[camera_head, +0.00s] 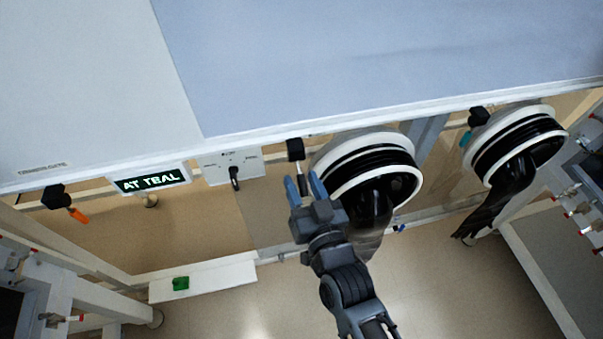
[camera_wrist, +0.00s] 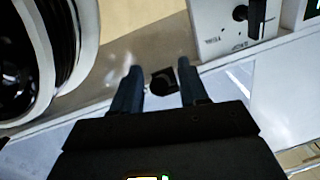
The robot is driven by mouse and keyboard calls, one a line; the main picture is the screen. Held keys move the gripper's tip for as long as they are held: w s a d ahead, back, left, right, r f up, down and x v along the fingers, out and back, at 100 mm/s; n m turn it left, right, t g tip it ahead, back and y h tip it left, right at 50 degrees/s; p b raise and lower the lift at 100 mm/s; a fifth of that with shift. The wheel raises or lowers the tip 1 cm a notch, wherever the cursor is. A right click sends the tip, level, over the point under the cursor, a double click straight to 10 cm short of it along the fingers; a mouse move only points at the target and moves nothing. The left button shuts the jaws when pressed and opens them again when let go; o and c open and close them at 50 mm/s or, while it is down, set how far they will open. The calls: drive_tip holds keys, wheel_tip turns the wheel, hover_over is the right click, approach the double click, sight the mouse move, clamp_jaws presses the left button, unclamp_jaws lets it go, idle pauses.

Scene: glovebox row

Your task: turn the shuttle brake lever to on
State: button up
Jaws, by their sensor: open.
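A lever with a black block-shaped hub (camera_head: 295,149) sits under the front edge of the bench, left of the nearer glove port. In the wrist view the black hub (camera_wrist: 163,82) shows between the two fingers of my gripper (camera_wrist: 158,68). I cannot tell whether they touch it. A white panel (camera_head: 218,163) to the left carries a black selector handle (camera_head: 235,178), pointing down. No readable label confirms which lever is the shuttle brake.
Another black-hubbed lever with an orange handle (camera_head: 78,215) is at far left, and one with a teal handle (camera_head: 465,139) is at right. Two black glove ports (camera_head: 372,170) (camera_head: 517,145) jut out beside my arm.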

drive_tip(key=shift+x, duration=0.95)
clamp_jaws()
